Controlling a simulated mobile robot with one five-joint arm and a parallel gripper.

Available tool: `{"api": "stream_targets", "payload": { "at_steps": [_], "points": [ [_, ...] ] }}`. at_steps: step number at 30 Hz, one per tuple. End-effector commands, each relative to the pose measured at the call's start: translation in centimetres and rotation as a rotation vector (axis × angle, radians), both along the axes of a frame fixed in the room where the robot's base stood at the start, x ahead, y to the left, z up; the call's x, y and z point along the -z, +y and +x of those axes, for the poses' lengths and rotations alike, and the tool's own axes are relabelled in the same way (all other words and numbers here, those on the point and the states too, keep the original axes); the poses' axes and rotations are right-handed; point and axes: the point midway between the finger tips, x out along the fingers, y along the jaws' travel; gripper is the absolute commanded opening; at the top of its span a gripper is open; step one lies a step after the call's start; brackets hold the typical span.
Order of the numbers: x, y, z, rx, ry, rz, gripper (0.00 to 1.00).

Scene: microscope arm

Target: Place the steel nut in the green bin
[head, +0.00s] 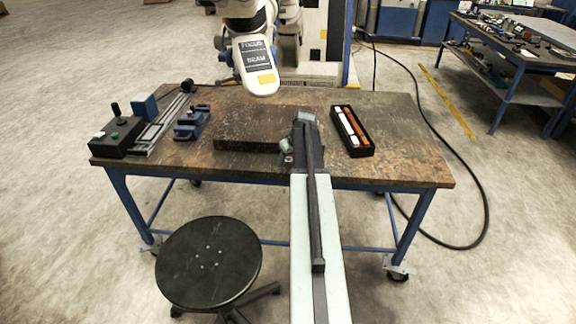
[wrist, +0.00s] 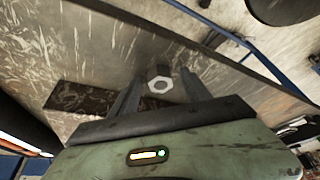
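In the wrist view, the steel nut (wrist: 161,85) is a small pale hexagonal ring with a dark hole, seen near the ends of my fingers. My gripper (wrist: 161,74) is open, with one dark finger on each side of the nut and a visible gap to each. I cannot tell how far the nut is above or below the fingertips. I cannot make out a green bin in either view.
A black tray (head: 367,150) with white and reddish pieces lies right of my arm. A dark flat plate (head: 240,130) lies left. A blue vise (head: 192,122) and black control box (head: 115,137) are farther left. A white machine head (head: 257,65) hangs behind. A stool (head: 208,262) stands in front.

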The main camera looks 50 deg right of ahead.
Motion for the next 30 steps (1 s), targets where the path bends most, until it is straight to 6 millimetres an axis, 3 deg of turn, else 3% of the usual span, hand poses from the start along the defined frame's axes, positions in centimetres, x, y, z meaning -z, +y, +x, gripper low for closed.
{"api": "stream_targets", "payload": {
  "at_steps": [1, 6, 17, 26, 30],
  "points": [
    [0.0, 0.0, 0.0, 0.000, 0.000, 0.000, 0.42],
    [-0.1, 0.0, 0.0, 0.000, 0.000, 0.000, 0.00],
    [-0.5, 0.1, 0.0, -0.001, 0.000, 0.001, 0.00],
    [-4.1, 0.1, 0.1, -0.001, 0.000, 0.001, 0.00],
    [-3.9, 1.0, -2.8, 0.001, 0.000, 0.000, 0.00]
  ]
}}
